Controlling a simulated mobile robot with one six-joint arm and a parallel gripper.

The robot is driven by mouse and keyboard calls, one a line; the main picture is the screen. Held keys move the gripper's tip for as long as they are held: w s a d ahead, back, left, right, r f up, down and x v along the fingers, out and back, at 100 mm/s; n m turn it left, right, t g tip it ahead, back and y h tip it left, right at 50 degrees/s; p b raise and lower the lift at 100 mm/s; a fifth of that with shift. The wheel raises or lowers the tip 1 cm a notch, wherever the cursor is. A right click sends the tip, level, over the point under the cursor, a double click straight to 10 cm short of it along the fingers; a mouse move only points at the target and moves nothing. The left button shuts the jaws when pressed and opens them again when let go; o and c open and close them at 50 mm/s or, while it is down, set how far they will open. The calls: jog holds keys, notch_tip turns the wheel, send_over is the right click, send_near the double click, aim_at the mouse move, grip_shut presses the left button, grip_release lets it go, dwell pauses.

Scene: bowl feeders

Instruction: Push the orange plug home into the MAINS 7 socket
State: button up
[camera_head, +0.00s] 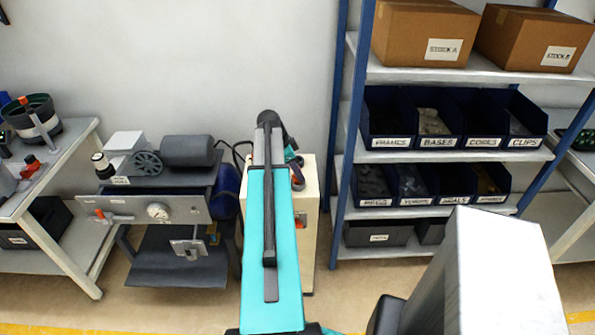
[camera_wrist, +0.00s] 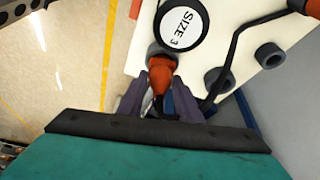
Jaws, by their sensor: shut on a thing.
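In the wrist view my gripper (camera_wrist: 161,82) is shut on an orange plug (camera_wrist: 167,72), with one purple-grey finger on each side. The plug points away from me toward a cream panel (camera_wrist: 255,22). A dark grey ring-shaped socket (camera_wrist: 157,49) shows right at the plug's far end. I cannot tell whether the plug is touching it or partly in. No MAINS 7 label is readable. In the head view my turquoise arm reaches over the cream cabinet (camera_head: 308,240) and hides the gripper and plug.
The panel carries two other grey sockets (camera_wrist: 219,80) (camera_wrist: 268,55) and a round SIZE 3 piece (camera_wrist: 180,26) close beside the plug. A black cable (camera_wrist: 232,50) runs from another orange part (camera_wrist: 306,6). A motor bench (camera_head: 165,205) stands left, a bin shelf (camera_head: 455,77) right.

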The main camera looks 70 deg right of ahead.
jog(key=shift+f, duration=0.45)
dwell(0.3)
jog(key=o, duration=1.4)
jog(key=shift+o, duration=0.2)
jog(key=shift+r, duration=0.1)
jog(key=p+v, duration=0.2)
jog(key=v, duration=0.5)
jog(key=shift+s, duration=0.1)
jog(key=shift+d+r, duration=0.1)
jog(key=shift+r, duration=0.05)
dwell(0.4)
jog(key=shift+r+p, duration=0.9)
jog(key=shift+r, duration=1)
